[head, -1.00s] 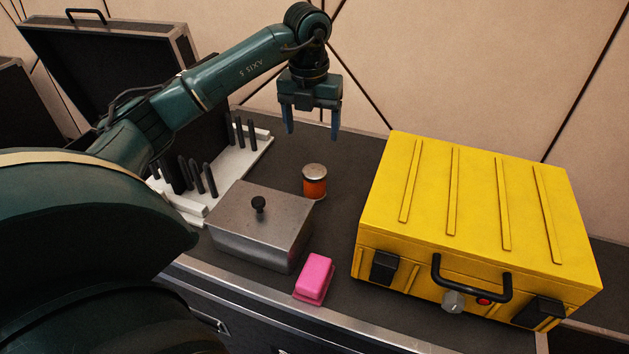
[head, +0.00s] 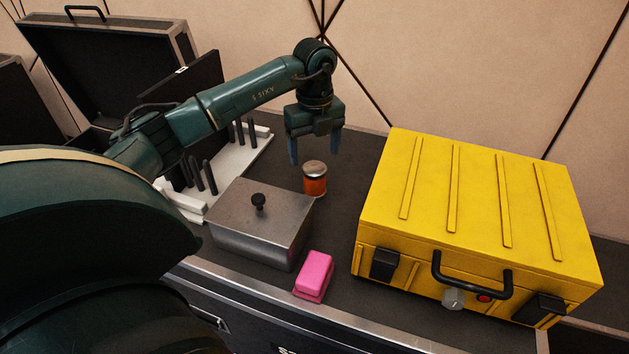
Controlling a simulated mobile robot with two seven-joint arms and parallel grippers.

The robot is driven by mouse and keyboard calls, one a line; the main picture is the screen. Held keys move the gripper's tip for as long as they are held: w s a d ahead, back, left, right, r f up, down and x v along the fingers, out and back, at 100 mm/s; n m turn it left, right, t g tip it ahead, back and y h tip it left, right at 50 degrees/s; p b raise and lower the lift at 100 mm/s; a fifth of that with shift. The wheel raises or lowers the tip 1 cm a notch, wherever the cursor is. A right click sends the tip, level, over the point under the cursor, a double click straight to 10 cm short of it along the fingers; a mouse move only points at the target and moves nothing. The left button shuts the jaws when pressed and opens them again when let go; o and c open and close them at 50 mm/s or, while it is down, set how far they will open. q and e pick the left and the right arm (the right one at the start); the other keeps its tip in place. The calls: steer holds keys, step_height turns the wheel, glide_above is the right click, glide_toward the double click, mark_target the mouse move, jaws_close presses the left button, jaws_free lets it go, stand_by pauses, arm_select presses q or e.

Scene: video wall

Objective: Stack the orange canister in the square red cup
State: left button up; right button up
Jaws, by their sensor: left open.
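The orange canister (head: 315,186) has a silver lid and stands upright on the dark case top, behind the metal box. My left gripper (head: 315,158) is open and empty, its two blue fingers pointing down. It appears above or just behind the canister; the fingertips are close to the lid in the picture, and I cannot tell the exact gap. No square red cup can be made out in this view. My right gripper is not in view.
A lidded metal box (head: 258,228) with a black knob stands in front of the canister. A pink block (head: 314,274) lies nearby. A large yellow case (head: 470,200) fills the right side. A white rack (head: 250,150) with black pegs stands to the left.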

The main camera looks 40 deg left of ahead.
mark_target(314, 166)
arm_select(q)
steer(key=f, duration=0.5)
steer(key=shift+s+d+f, duration=0.1)
steer(key=shift+s+d, duration=0.1)
steer(key=shift+s, duration=0.05)
steer(key=c, duration=1.2)
